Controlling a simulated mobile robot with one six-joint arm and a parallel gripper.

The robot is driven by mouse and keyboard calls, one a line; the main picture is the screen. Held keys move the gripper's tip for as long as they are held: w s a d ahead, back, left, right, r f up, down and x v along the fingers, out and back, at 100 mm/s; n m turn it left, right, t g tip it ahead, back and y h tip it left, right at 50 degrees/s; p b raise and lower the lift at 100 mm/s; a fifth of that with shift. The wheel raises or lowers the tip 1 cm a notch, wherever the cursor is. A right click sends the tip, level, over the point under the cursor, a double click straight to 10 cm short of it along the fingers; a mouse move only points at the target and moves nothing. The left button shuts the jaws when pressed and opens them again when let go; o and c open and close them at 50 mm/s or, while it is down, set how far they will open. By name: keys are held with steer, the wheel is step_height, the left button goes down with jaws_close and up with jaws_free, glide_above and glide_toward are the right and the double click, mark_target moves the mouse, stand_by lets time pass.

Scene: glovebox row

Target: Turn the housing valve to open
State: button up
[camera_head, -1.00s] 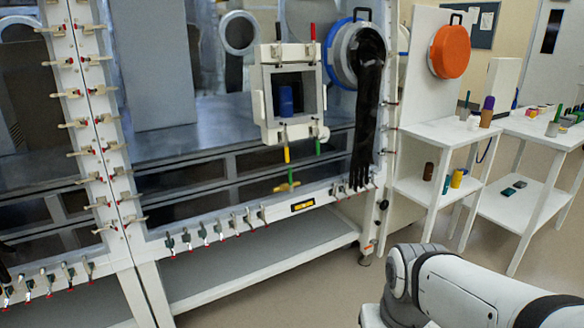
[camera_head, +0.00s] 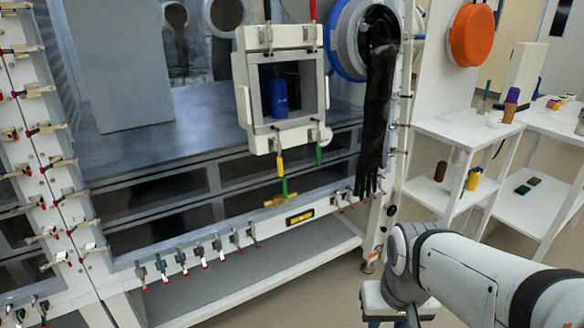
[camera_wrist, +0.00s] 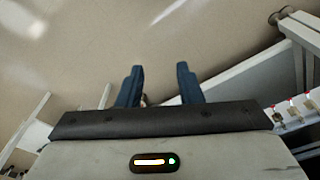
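A small brass-yellow valve (camera_head: 280,202) with an upright green lever (camera_head: 285,187) sits on the lower rail of the glovebox front, in the head view. Above it, a yellow handle (camera_head: 280,166) and a green handle (camera_head: 318,155) hang under a white framed port (camera_head: 282,137). Which of these is the housing valve is not labelled. My gripper (camera_wrist: 158,86) shows in the wrist view with its two blue fingers apart and nothing between them. It points toward the floor, away from the valve. In the head view the fingers cannot be made out.
A black glove (camera_head: 375,105) hangs from a blue-ringed port right of the framed port. Toggle clamps (camera_head: 219,246) line the lower rail, above a low shelf (camera_head: 250,275). White side tables (camera_head: 450,130) with small bottles stand at the right.

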steer(key=w+f+t+b, duration=0.2)
steer(key=w+t, duration=0.1)
steer(key=w, duration=0.8)
steer(key=n+t+y+b, duration=0.45)
steer(key=t+y, duration=0.25)
steer(key=t, duration=0.5)
glide_toward(285, 186)
steer(key=x, duration=1)
steer(key=shift+w+a, duration=0.1)
steer(key=shift+w, duration=0.15)
jaws_close()
